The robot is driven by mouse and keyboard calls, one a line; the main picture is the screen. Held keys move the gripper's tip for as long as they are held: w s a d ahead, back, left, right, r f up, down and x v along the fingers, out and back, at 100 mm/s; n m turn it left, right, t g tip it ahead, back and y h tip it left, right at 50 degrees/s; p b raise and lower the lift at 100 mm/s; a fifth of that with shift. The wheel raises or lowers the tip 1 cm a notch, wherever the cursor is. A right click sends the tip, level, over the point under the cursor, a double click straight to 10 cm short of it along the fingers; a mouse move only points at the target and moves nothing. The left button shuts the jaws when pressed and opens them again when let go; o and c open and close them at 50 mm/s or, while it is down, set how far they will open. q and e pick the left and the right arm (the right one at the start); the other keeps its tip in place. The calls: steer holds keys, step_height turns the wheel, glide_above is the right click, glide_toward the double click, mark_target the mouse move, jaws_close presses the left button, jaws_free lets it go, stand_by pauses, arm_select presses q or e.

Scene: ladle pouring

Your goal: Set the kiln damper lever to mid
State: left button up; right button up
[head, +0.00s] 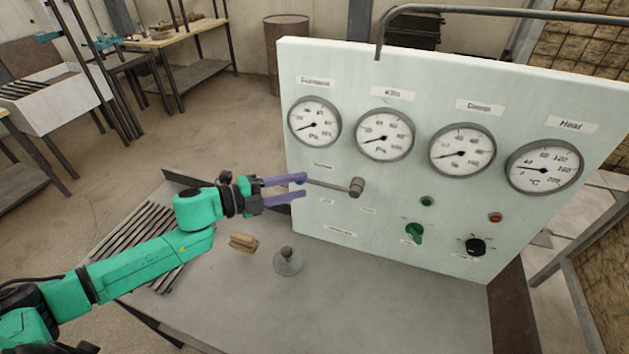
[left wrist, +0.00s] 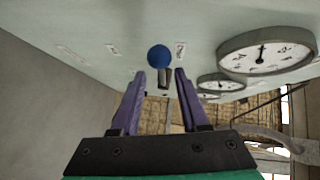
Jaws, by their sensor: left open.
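The lever (head: 328,185) is a thin grey rod on the pale panel. It runs roughly level to the left from a grey-brown pivot (head: 356,187). Its blue knob (left wrist: 159,57) shows in the left wrist view, in line with the gap between my fingertips and near them. In the head view the knob is largely hidden at my upper finger. My left gripper (head: 303,187) has purple fingers, open, at the lever's free end. I cannot tell whether they touch it. The small labels around the lever are unreadable. My right gripper is not in view.
The upright panel (head: 400,262) carries several round gauges (head: 385,134), a green knob (head: 414,233) and a black knob (head: 475,246). On the grey bench (head: 370,310) are a grey knobbed weight (head: 288,263), a wooden piece (head: 243,242) and dark slats (head: 140,245).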

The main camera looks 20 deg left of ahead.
mark_target(315, 183)
arm_select(q)
steer(key=x, duration=0.1)
steer(key=p+x, duration=0.1)
steer(key=x, duration=0.2)
steer(key=shift+w+d+r, duration=0.1)
steer(key=shift+d+r, duration=0.05)
steer(key=shift+r, duration=0.05)
steer(key=shift+w+d+f, duration=0.25)
steer(key=shift+d, duration=0.1)
steer(key=shift+s+a, duration=0.1)
jaws_close()
stand_by(0.8)
